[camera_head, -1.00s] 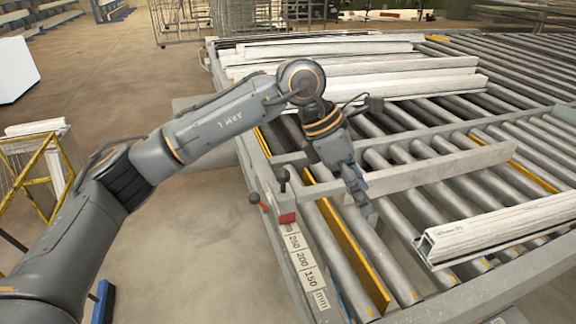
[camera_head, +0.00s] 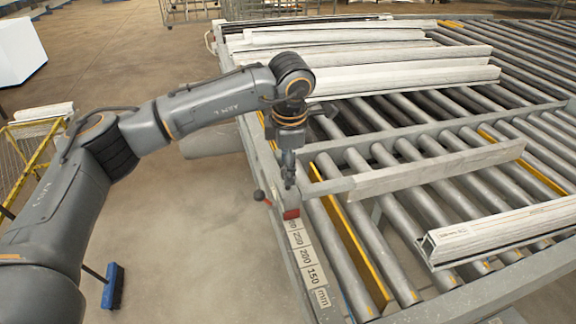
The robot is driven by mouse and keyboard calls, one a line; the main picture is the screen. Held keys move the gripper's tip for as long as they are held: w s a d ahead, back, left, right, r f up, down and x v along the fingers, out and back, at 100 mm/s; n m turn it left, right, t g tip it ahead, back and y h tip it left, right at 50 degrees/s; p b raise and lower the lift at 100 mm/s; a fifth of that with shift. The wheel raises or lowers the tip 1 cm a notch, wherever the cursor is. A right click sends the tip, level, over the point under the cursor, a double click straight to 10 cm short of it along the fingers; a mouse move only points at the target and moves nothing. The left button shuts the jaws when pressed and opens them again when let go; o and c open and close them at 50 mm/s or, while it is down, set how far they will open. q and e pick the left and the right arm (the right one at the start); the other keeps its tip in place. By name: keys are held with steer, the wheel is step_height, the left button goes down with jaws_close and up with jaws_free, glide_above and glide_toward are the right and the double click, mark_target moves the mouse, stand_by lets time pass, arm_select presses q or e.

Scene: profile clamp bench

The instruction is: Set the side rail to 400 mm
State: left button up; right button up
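The side rail (camera_head: 440,168) is a long grey bar lying across the rollers. Its left end reaches the bench edge, where a red marker (camera_head: 291,213) sits over the scale (camera_head: 306,258). The scale reads 250, 200, 150 and mm towards the front; the marker is just beyond the 250 label, beside a partly covered label. A dark knob (camera_head: 259,195) sticks out left of the marker. My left gripper (camera_head: 289,183) points down at the rail's left end, just above the marker, and hides the dark ball-topped lever there. Its fingers are too small to judge. My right gripper is out of view.
A white profile (camera_head: 500,232) lies on the rollers at right, in front of the rail. Several white profiles (camera_head: 400,78) lie at the back. Yellow strips (camera_head: 355,245) stand between rollers. The floor left of the bench is mostly clear, with a blue brush (camera_head: 113,286).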

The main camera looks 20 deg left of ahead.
arm_select(q)
steer(key=shift+w+a+f+p, duration=0.1)
steer(key=shift+w+f+p, duration=0.1)
steer(key=shift+f, duration=0.6)
steer(key=shift+w+f+p, duration=0.1)
steer(key=shift+f+p, duration=0.05)
steer(key=shift+f, duration=0.65)
jaws_close()
